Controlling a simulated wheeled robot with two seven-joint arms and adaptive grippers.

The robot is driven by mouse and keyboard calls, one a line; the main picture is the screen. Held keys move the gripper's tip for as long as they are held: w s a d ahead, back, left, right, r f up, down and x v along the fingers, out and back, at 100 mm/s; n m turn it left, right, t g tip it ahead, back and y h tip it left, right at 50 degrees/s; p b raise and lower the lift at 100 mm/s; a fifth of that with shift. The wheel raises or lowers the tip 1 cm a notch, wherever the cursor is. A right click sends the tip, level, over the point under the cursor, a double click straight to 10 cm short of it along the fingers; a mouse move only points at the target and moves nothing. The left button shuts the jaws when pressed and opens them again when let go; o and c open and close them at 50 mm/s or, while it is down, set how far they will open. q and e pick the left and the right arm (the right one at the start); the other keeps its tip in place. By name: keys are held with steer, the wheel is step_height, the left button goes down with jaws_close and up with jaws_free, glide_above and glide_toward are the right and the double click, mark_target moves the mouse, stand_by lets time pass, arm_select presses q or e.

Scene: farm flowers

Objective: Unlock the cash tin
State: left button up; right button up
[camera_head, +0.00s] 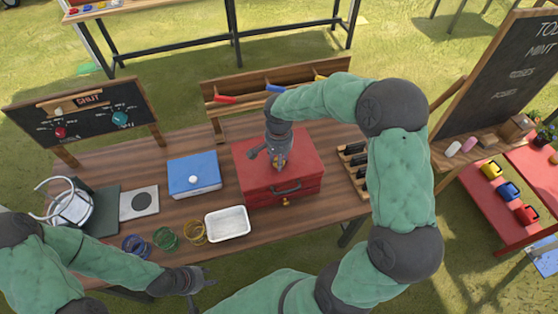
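The red cash tin (305,153) stands on the wooden table, with a dark handle and a small yellow lock-like part (285,202) on its front. My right gripper (279,162) points down over the tin's lid. A small yellowish thing shows at its fingertips. I cannot tell whether the fingers are closed on it or whether they touch the lid. My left gripper (203,284) is at the table's front edge, left of the tin. Its fingers look spread and empty.
A wooden rack (211,90) behind holds red (226,99) and blue (275,88) pieces. A blue box (194,170), a white tray (228,223) and coloured rings (165,239) stand left of the tin. A dark slotted holder (354,149) stands right.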

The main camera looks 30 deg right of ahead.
steer(key=shift+m, duration=0.5)
steer(key=o, duration=1.1)
steer(key=shift+o, duration=0.2)
step_height(320, 180, up, 12)
